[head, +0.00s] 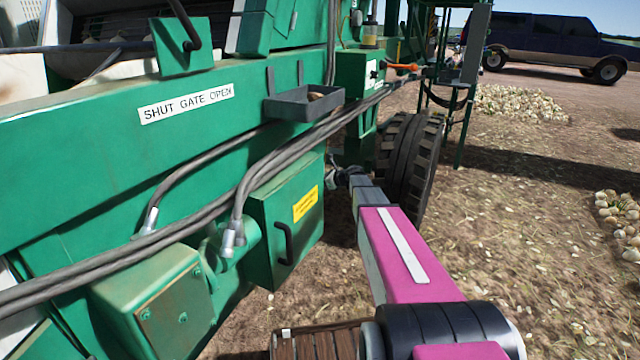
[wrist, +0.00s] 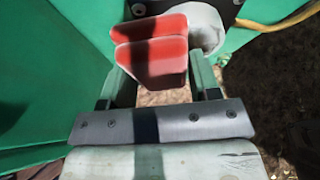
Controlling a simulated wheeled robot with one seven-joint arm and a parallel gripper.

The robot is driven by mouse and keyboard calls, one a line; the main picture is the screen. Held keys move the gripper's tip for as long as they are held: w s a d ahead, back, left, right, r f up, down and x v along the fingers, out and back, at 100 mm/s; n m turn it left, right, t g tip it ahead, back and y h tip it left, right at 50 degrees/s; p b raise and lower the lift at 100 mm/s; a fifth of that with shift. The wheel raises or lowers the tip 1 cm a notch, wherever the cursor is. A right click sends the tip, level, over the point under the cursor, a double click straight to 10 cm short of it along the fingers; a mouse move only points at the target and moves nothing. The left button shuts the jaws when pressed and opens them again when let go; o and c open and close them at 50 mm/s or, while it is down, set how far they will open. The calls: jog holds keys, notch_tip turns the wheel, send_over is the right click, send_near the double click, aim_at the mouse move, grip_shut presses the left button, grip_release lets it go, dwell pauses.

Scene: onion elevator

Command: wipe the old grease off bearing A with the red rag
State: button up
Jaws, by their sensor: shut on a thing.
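My gripper (wrist: 160,76) is shut on the red rag (wrist: 150,50), which shows as a folded red bundle with paler edges between the fingers in the wrist view. Behind the rag, on its right, is a pale grey rounded part (wrist: 207,28) beside a dark bolted plate (wrist: 225,8). I cannot tell for sure whether this part is bearing A, nor whether the rag touches it. No letter or grease can be made out. In the head view my arm reaches to the green machine (head: 220,165) beside the black tyre; the rag cannot be made out there.
A green box with a handle (head: 283,225) juts out left of my arm. A grey tray (head: 305,103) and thick hoses (head: 240,190) run above it. The ridged tyre (head: 412,160) stands close on the right. Open ground with onion heaps (head: 520,103) lies beyond.

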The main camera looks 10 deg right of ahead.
jog(key=w+d, duration=0.3)
jog(key=w, duration=0.2)
jog(key=shift+w+d, duration=0.15)
jog(key=shift+d, duration=0.2)
dwell(0.3)
jog(key=s+a, duration=0.4)
jog(key=s, duration=0.1)
jog(key=shift+s, duration=0.3)
dwell(0.6)
jog(key=shift+s+d, duration=0.9)
jog(key=shift+d, duration=0.3)
jog(key=shift+s+d, duration=0.85)
jog(key=shift+d, duration=0.35)
jog(key=shift+d, duration=0.1)
